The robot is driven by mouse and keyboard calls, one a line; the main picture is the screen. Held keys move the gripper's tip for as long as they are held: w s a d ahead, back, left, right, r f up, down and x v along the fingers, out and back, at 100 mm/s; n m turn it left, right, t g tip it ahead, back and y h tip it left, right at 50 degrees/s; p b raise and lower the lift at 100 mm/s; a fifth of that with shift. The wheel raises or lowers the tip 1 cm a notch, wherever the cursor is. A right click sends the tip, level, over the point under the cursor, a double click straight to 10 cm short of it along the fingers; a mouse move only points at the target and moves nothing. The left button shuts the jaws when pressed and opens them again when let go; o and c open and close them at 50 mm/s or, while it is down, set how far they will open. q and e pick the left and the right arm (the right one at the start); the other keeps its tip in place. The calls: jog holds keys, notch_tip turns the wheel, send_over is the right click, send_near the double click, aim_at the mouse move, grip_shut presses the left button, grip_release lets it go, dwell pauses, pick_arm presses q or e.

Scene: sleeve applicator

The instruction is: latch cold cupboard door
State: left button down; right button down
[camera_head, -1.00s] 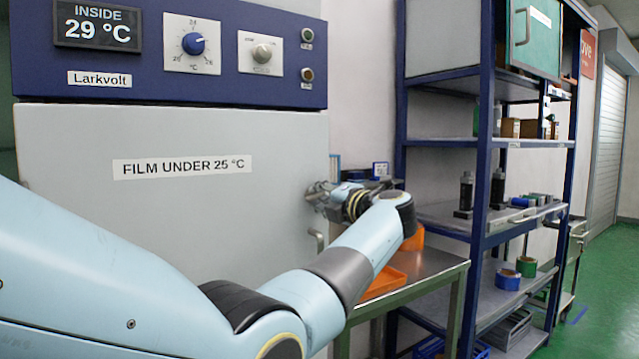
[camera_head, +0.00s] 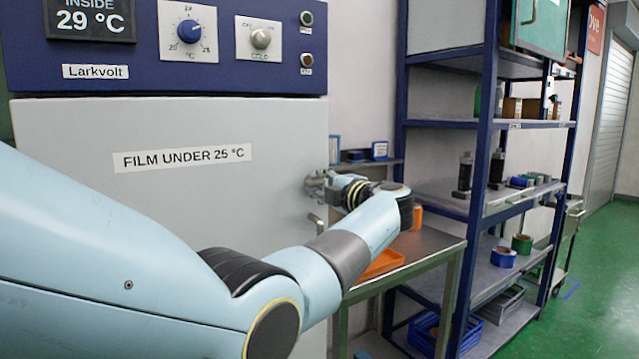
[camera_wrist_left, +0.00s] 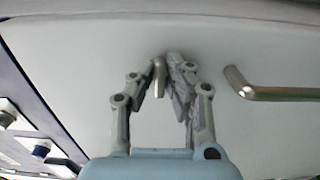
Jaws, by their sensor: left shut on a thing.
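The cold cupboard door (camera_head: 150,210) is pale grey, with a "FILM UNDER 25 °C" label. It looks flush under the blue panel, though a small gap cannot be ruled out. My left gripper (camera_head: 316,184) is at the door's right edge. In the left wrist view my left gripper (camera_wrist_left: 168,78) has its fingers closed around a small metal latch lever (camera_wrist_left: 159,76). The fingers hide part of the lever, and its latched state cannot be told. A bent metal door handle (camera_wrist_left: 270,93) is beside the gripper, apart from it. My right gripper is not in view.
The blue control panel (camera_head: 230,70) above the door reads 29 °C. A metal side table (camera_head: 430,245) with an orange tray (camera_head: 383,263) stands right of the cupboard. A blue shelf rack (camera_head: 487,130) is farther right. Green floor (camera_head: 605,270) lies open beyond.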

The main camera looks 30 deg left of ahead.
pick_arm(q)
jog(key=c, duration=1.4)
grip_release()
jog(key=shift+w, duration=0.1)
jog(key=shift+o, duration=0.2)
jog(key=shift+d, duration=0.2)
jog(key=v, duration=0.7)
